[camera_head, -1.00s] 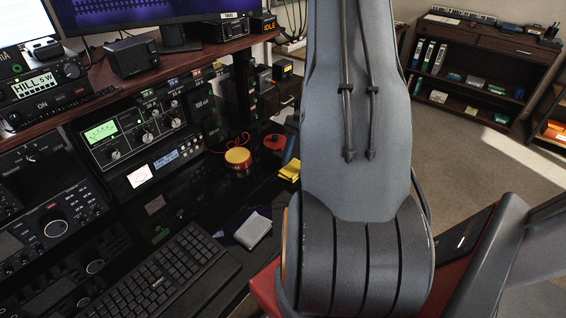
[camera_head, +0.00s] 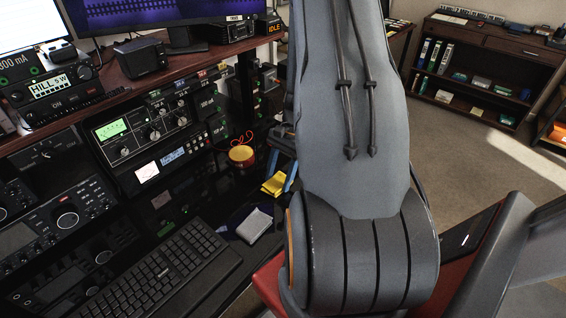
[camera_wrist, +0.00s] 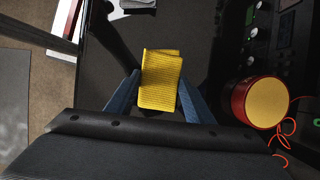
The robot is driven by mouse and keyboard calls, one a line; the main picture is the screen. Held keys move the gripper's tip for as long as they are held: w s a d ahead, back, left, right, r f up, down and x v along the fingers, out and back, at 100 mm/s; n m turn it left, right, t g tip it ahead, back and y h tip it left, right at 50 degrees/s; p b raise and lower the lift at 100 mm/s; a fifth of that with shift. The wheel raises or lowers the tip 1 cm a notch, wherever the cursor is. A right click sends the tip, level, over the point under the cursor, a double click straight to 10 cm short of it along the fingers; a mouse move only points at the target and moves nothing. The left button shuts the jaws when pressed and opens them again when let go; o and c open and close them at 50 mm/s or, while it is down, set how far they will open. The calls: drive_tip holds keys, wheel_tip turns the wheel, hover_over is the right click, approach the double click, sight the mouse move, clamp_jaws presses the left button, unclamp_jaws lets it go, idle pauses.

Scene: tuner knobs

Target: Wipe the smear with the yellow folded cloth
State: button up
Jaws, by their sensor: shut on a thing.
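The yellow folded cloth (camera_head: 275,184) is over the dark desk in the head view. It also shows in the middle of the wrist view (camera_wrist: 160,78). My gripper (camera_wrist: 160,92) is shut on the cloth, with one blue finger on each side of it. One blue finger (camera_head: 291,177) shows beside the cloth in the head view. The cloth's free end sticks out past the fingertips. I cannot tell whether the cloth touches the desk (camera_wrist: 112,60). I cannot make out the smear in either view.
A round yellow-topped red tin (camera_head: 242,155) with an orange cord stands near the cloth; it is right of my gripper in the wrist view (camera_wrist: 262,102). A grey block (camera_head: 254,225) and a keyboard (camera_head: 165,268) lie nearer. Radio equipment (camera_head: 150,140) lines the back.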

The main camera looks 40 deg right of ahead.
drive_tip(key=shift+s+a, duration=0.1)
drive_tip(key=shift+a, duration=0.4)
drive_tip(key=shift+r+p, duration=0.25)
drive_tip(key=shift+p, duration=0.15)
wheel_tip(320, 180, up, 2)
drive_tip(key=shift+r+p, duration=0.1)
drive_tip(key=shift+p, duration=0.25)
drive_tip(key=shift+r, duration=0.3)
drive_tip(key=shift+r+p, duration=2.1)
drive_tip(key=shift+r, duration=0.35)
